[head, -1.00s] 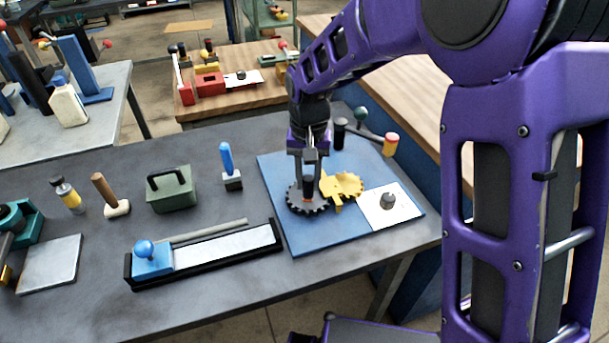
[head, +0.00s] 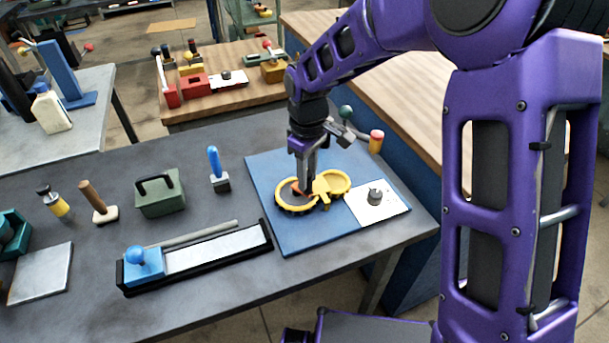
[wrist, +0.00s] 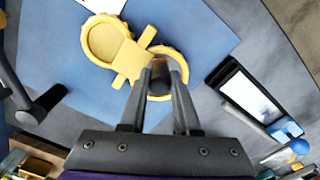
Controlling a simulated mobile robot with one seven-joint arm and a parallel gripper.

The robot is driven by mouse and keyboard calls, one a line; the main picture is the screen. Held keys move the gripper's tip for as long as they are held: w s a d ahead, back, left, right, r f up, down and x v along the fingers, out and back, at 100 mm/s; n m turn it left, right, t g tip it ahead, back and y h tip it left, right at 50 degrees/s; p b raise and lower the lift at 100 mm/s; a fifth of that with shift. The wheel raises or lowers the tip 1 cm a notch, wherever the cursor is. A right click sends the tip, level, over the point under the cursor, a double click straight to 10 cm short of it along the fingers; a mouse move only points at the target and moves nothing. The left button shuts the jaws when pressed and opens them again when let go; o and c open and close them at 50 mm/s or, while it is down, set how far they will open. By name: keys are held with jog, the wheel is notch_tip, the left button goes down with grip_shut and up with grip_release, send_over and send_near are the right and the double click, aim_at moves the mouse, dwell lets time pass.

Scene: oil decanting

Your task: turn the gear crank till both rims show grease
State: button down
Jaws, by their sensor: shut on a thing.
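Two gears sit side by side on a blue board (head: 300,242). The left gear (head: 281,205) has a yellow rim around a darker middle, and the right gear (head: 345,178) also has a yellow rim. A yellow bracket (head: 323,187) stands between them. In the wrist view the left gear's yellow rim (wrist: 167,97) shows partly behind my fingers, and the other gear (wrist: 90,38) is fully yellow-rimmed. My gripper (head: 303,186) points down over the left gear, shut on the dark crank handle (wrist: 160,73). The fingers hide part of the crank and left gear.
A white card with a grey knob (head: 376,197) lies at the board's right. A red-and-yellow cylinder (head: 376,141) stands behind it. A blue-handled brush (head: 217,168), a green box (head: 160,193) and a long black tray (head: 192,276) are to the left.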

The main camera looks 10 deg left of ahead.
jog(key=n, duration=0.2)
jog(key=w+n, duration=0.1)
jog(key=n, duration=0.3)
jog(key=shift+w+d+n, duration=0.2)
jog(key=shift+w+n, duration=0.1)
jog(key=shift+w, duration=0.05)
jog(key=shift+w+a+n, duration=0.15)
jog(key=shift+w+n, duration=0.2)
jog(key=shift+n, duration=0.9)
jog(key=shift+w+a+n, duration=0.1)
jog(key=shift+w+n, duration=0.2)
jog(key=shift+n, duration=0.95)
jog(key=c, duration=0.6)
grip_release()
jog(key=shift+c, duration=0.2)
notch_tip(320, 180, up, 18)
jog(key=shift+f, duration=0.25)
